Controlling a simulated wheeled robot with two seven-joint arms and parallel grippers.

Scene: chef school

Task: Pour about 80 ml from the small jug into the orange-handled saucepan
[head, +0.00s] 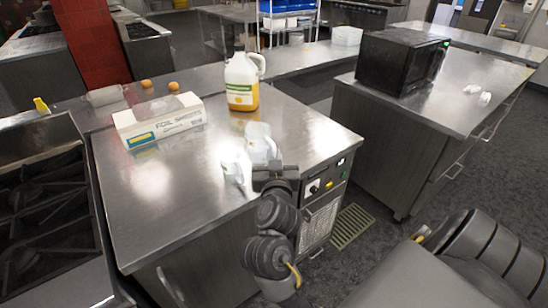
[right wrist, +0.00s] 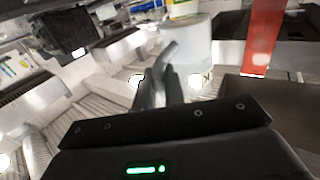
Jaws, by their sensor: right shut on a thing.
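A small, pale, whitish jug (head: 261,143) shows just beyond my right gripper (head: 272,166), over the front right of the steel counter. In the right wrist view my right gripper (right wrist: 164,88) is shut on the small jug's handle, and the jug's pale round body (right wrist: 186,42) is just beyond the fingers. The jug looks roughly upright in the head view, though the wrist picture is tilted. Its contents cannot be made out. I see no orange-handled saucepan in either view. My left gripper is not in view.
The steel counter (head: 150,220) holds a foil box (head: 160,121) and a large yellow-filled jug (head: 242,82) behind the small jug. A pale, blurred thing (head: 233,172) is left of my gripper. A stove (head: 40,195) stands left. A microwave (head: 398,62) sits on the right counter.

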